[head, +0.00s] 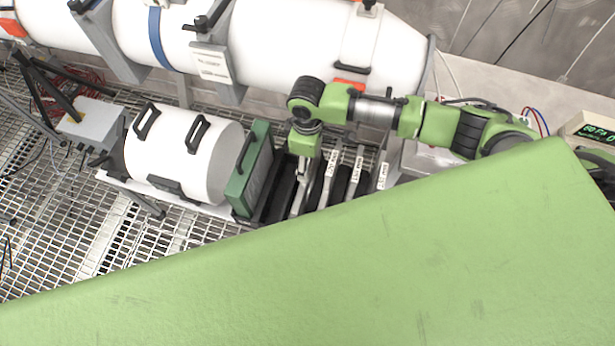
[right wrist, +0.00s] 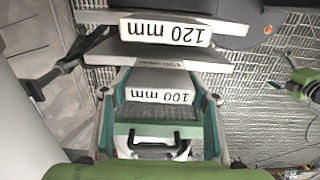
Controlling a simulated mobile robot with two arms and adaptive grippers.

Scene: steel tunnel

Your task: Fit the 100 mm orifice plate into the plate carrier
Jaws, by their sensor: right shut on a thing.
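The 100 mm orifice plate shows its label edge in the right wrist view (right wrist: 158,96). My right gripper (right wrist: 158,108) is shut on it, with a finger at each side of the label. In the head view the right gripper (head: 302,160) points down at the left end of a dark rack (head: 275,196), holding a pale plate (head: 298,199). I cannot tell whether the plate's lower part is still in the rack. A green panel with a black handle (head: 250,172) stands just left of it; I cannot tell whether this is the plate carrier.
Several labelled plates (head: 356,170) stand right of the gripper; a 120 mm plate (right wrist: 165,30) is close by. A white cylinder with black handles (head: 178,150) lies left of the green panel. A large white pipe (head: 280,40) runs behind. Grating floor (head: 70,235) is open at left.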

